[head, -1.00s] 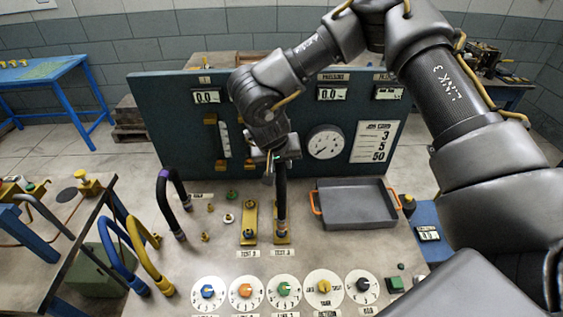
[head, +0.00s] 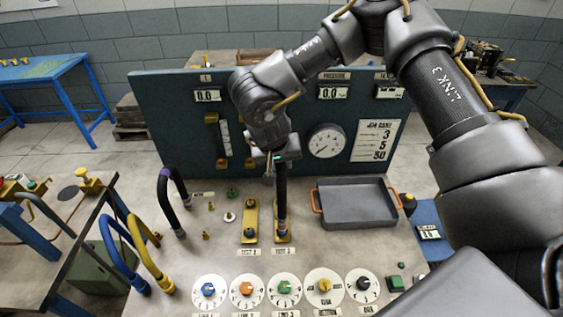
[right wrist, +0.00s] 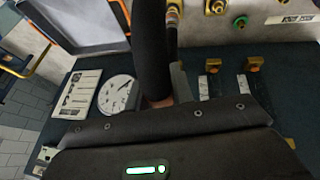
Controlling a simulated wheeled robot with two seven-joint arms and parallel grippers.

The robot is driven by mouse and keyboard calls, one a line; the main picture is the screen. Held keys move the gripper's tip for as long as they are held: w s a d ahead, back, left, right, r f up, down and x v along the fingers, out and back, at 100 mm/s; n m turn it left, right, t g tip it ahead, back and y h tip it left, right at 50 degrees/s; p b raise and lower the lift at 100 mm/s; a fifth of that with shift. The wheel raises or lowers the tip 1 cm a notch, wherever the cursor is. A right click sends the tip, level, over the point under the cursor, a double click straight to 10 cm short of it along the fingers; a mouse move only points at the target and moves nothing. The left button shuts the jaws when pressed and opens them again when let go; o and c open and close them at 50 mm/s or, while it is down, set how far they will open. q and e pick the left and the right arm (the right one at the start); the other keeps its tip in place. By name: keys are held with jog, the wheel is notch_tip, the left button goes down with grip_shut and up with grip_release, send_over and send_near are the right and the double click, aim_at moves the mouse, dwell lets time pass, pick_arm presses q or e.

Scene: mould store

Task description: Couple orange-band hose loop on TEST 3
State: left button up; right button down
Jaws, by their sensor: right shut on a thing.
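My right gripper (head: 278,158) is shut on the upper part of a dark hose loop (head: 282,188). The loop stands upright, and its lower end meets the right-hand yellow plate (head: 283,237), whose label (head: 281,251) appears to read TEST 3. An orange-brown band (right wrist: 173,13) shows near a hose end in the right wrist view, where the black hose (right wrist: 151,50) crosses in front. I cannot tell whether the end is fully seated on its fitting. The neighbouring yellow plate (head: 249,230) stands clear to the left. My left gripper is out of view.
A grey tray (head: 355,219) with orange handles sits right of the plates. A purple-banded hose (head: 166,190), a blue hose (head: 113,255) and a yellow hose (head: 148,262) stand left. Several dials line the front. A gauge panel (head: 180,120) rises behind.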

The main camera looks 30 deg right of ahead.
jog(key=shift+f+b, duration=0.7)
jog(key=shift+f, duration=0.6)
dwell(2.0)
jog(key=c, duration=1.1)
grip_release()
jog(key=b+v, duration=0.2)
jog(key=v, duration=0.9)
